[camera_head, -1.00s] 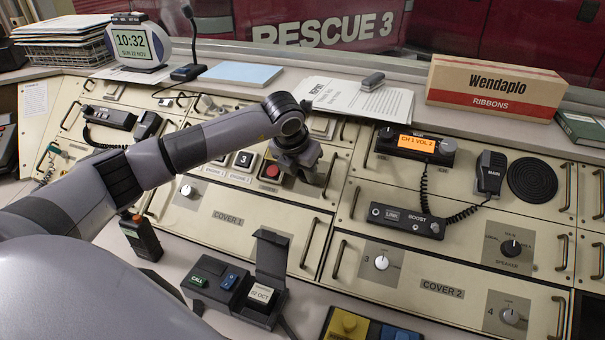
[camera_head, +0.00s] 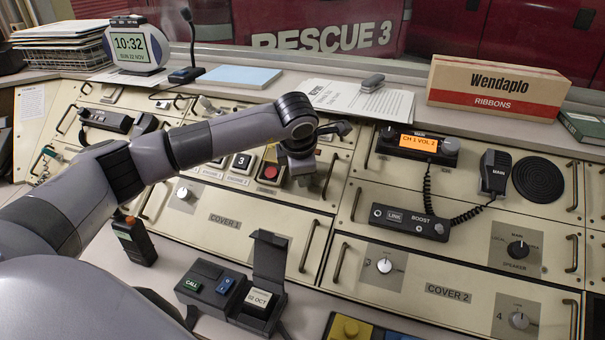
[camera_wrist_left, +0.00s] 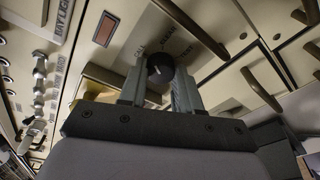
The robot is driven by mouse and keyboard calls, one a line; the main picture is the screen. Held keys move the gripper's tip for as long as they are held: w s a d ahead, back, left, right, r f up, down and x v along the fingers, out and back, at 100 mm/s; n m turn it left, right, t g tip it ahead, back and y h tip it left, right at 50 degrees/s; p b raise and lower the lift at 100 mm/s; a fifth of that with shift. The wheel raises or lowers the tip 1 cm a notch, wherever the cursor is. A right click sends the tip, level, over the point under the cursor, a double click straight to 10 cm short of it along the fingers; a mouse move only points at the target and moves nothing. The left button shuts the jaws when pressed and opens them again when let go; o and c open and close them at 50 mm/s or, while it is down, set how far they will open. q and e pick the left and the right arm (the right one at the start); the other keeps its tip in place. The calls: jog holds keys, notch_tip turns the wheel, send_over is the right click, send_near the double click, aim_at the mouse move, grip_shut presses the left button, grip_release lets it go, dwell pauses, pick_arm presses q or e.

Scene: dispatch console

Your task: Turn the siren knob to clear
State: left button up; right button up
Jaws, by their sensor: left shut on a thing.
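A dark round knob (camera_wrist_left: 160,68) with a pale pointer line shows in the left wrist view, between the two fingers of my left gripper (camera_wrist_left: 158,85). The fingers are shut on its sides. My right gripper is not in view.
The red button (camera_head: 270,172) sits close left of the gripper. Panel handles (camera_head: 328,176) stand up near it. A radio (camera_head: 417,145) with a coiled cord is to the right. A flip-up cover (camera_head: 269,258) stands open in front.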

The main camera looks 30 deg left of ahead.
pick_arm(q)
jog(key=m, duration=0.3)
jog(key=shift+y+b, duration=0.3)
jog(key=shift+b, duration=0.1)
jog(key=shift+d+m+t, duration=0.1)
jog(key=shift+m+t, duration=0.2)
jog(key=shift+m, duration=1)
jog(key=o, duration=1.1)
jog(key=shift+c, duration=0.2)
jog(key=v, duration=0.7)
jog(key=shift+b, duration=0.45)
jog(key=shift+s+d, duration=0.1)
